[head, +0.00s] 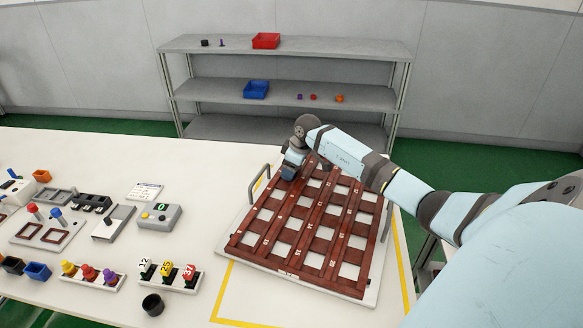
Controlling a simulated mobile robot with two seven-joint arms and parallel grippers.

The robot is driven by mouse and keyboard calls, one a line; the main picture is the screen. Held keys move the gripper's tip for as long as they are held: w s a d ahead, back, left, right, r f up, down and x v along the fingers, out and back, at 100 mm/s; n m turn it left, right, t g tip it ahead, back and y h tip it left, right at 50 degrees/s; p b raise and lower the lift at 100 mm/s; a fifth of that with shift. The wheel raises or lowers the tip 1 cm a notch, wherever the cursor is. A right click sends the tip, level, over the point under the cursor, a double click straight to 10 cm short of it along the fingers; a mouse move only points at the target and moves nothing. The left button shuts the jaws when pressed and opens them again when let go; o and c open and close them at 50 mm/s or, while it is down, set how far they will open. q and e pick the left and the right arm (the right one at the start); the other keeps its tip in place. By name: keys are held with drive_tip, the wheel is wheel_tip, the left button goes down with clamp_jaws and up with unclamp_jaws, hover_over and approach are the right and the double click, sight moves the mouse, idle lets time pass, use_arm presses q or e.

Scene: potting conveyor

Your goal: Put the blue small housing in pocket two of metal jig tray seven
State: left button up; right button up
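A brown-red lattice jig tray (299,239) with many square pockets lies on a white plate on the right part of the table. Small white number labels sit on its bars, too small to read surely. My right gripper (289,172) is low over the tray's far left corner, pointing down. A dark blue patch shows at its tip; I cannot tell whether that is a held housing or part of the gripper, and its fingers are not clear. A blue open box-shaped housing (37,271) stands at the table's left front. My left gripper is not in view.
A metal handle (259,181) rises at the tray's left side. Number-marked pieces (168,272), a black cup (153,304), a grey control box (160,216) and other fixtures stand to the left. A shelf (285,94) with red and blue bins stands behind the table.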

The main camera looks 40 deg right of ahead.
drive_tip(key=shift+s+a+f, duration=0.15)
drive_tip(key=shift+a+f, duration=0.05)
drive_tip(key=shift+f, duration=0.2)
drive_tip(key=shift+s+a+f, duration=0.15)
drive_tip(key=shift+f, duration=0.2)
drive_tip(key=w+v, duration=0.1)
drive_tip(key=v, duration=1.2)
drive_tip(key=shift+d+r, duration=0.2)
drive_tip(key=shift+r, duration=0.25)
drive_tip(key=shift+w, duration=0.1)
drive_tip(key=shift+r, duration=0.1)
